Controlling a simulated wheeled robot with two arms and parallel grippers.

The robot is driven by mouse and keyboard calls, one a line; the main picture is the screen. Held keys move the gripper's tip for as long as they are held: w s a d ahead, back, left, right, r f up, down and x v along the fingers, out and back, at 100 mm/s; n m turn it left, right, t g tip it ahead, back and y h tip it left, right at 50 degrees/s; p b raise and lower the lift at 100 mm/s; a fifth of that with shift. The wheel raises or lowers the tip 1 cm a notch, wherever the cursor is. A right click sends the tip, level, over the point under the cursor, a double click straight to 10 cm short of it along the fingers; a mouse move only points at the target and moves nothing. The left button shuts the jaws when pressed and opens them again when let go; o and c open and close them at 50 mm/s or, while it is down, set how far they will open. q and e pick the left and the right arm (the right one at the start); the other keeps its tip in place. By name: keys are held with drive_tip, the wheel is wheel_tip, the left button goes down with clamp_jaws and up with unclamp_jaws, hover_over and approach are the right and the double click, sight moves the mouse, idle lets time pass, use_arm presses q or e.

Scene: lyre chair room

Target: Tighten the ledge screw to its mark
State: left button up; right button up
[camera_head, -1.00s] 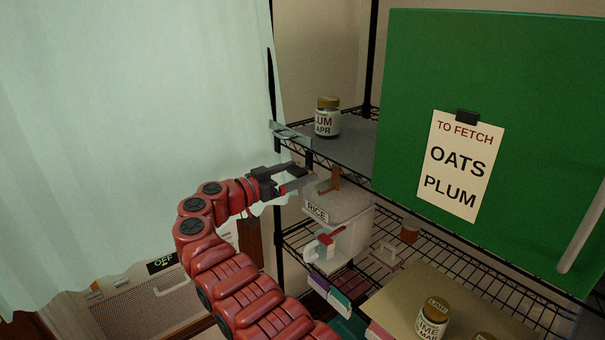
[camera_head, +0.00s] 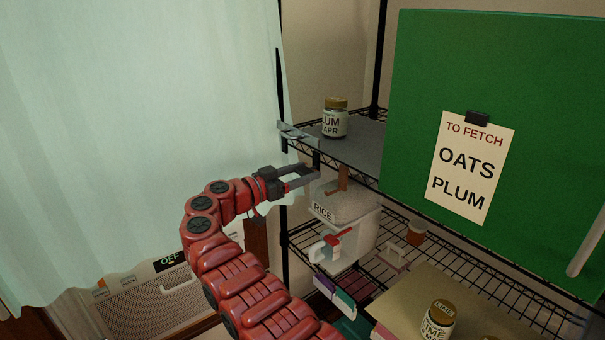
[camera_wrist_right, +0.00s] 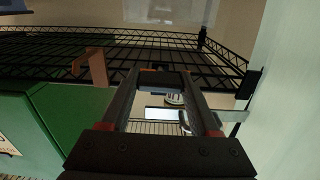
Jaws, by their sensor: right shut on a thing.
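My right gripper (camera_head: 316,174) is at the end of the red arm, just below the front corner of the upper wire shelf. A grey metal ledge bracket (camera_head: 297,132) sits on that corner, and a dark upright piece hangs under it near the fingertips. In the right wrist view the two fingers (camera_wrist_right: 163,84) stand on either side of a dark block (camera_wrist_right: 162,81), apparently the ledge screw's head, and are shut on it. The screw's thread and its mark cannot be made out. My left gripper is not in view.
A brown hook (camera_head: 343,179) hangs nearby. A green board (camera_head: 540,120) is at right, a pale curtain (camera_head: 130,120) at left.

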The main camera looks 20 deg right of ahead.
drive_tip(key=m+b, duration=0.2)
drive_tip(key=m, duration=0.1)
drive_tip(key=shift+f, duration=0.15)
drive_tip(key=m+b, duration=0.2)
drive_tip(key=m, duration=0.1)
drive_tip(key=shift+m, duration=0.4)
drive_tip(key=m+b, duration=0.1)
drive_tip(key=m, duration=0.2)
drive_tip(key=shift+m+b, duration=0.3)
drive_tip(key=shift+b, duration=0.05)
drive_tip(key=m, duration=0.3)
drive_tip(key=shift+m, duration=0.3)
drive_tip(key=m, duration=0.5)
drive_tip(key=shift+b, duration=0.35)
drive_tip(key=m, duration=0.5)
drive_tip(key=shift+m, duration=0.4)
drive_tip(key=m, duration=1)
drive_tip(key=shift+f+m, duration=0.1)
drive_tip(key=shift+m, duration=0.3)
